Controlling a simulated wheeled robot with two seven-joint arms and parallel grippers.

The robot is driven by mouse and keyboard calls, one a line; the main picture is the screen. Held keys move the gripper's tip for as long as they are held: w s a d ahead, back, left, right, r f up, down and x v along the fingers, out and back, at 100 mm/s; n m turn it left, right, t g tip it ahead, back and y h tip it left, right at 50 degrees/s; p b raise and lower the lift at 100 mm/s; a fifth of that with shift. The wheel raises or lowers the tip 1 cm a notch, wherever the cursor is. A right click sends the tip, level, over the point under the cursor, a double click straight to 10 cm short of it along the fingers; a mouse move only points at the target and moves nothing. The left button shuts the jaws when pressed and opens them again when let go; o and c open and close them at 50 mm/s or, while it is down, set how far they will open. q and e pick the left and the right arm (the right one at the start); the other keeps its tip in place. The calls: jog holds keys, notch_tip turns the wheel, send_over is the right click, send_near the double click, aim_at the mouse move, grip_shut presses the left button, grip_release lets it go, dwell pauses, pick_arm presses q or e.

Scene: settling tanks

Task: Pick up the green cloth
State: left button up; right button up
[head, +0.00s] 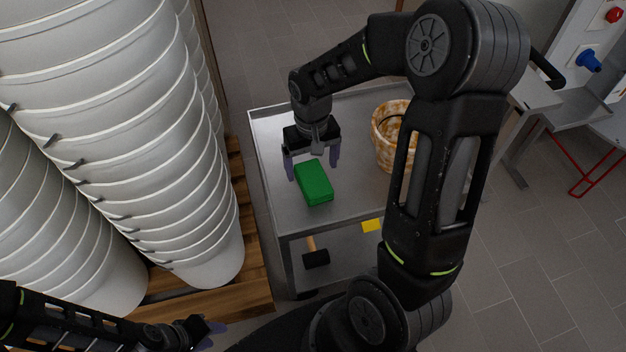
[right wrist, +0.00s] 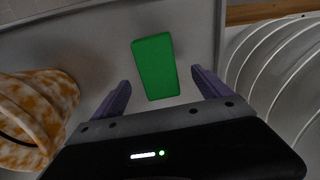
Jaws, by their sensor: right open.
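The green cloth (head: 314,184) is a flat, folded-looking green block lying on the top of the grey metal cart (head: 262,130). In the right wrist view the cloth (right wrist: 155,67) lies beyond and between the fingertips. My right gripper (head: 312,167) is above the cart, just behind the cloth in the head view. Its purple fingers are apart with nothing between them, and in the wrist view the open gripper (right wrist: 158,84) points toward the cloth. My left gripper (head: 212,333) is low at the bottom left, away from the cart; its finger opening is unclear.
A mottled orange-white bucket (head: 388,138) stands on the cart, right of the cloth. Tall stacks of white buckets (head: 160,130) stand on a wooden pallet (head: 250,275) to the left. A hammer (head: 314,256) and a yellow item (head: 371,225) are on the lower shelf.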

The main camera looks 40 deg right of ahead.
aim_at(313, 177)
jog(key=shift+d+f, duration=0.15)
jog(key=shift+f, duration=2.45)
jog(key=shift+c, duration=0.6)
jog(key=c, duration=1.3)
